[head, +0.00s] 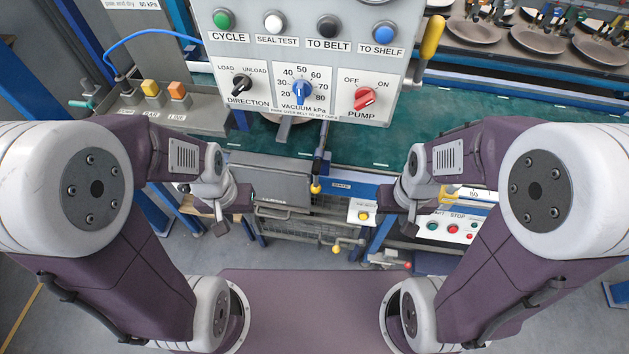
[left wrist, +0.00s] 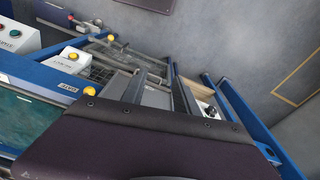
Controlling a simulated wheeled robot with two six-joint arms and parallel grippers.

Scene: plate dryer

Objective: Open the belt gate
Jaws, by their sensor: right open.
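A blue plate labelled GATE (head: 341,185) sits on the near side of the green belt (head: 350,140). Beside its left end a dark lever with a yellow knob (head: 316,187) points toward me. In the left wrist view the GATE label (left wrist: 70,88) and yellow knob (left wrist: 89,91) are at the left. My left gripper (head: 222,220) is to the left of the lever, apart from it. Its two fingers (left wrist: 160,90) are spread with nothing held between them. My right gripper (head: 397,210) is open to the right of the GATE label, touching nothing that I can see.
A control panel (head: 305,60) with buttons and knobs hangs above the belt. A start/stop box (head: 455,228) is at the right, and a small box with a yellow button (head: 362,214) is below the label. Wire baskets and rails (head: 300,222) lie lower. Plates (head: 472,30) are at the back right.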

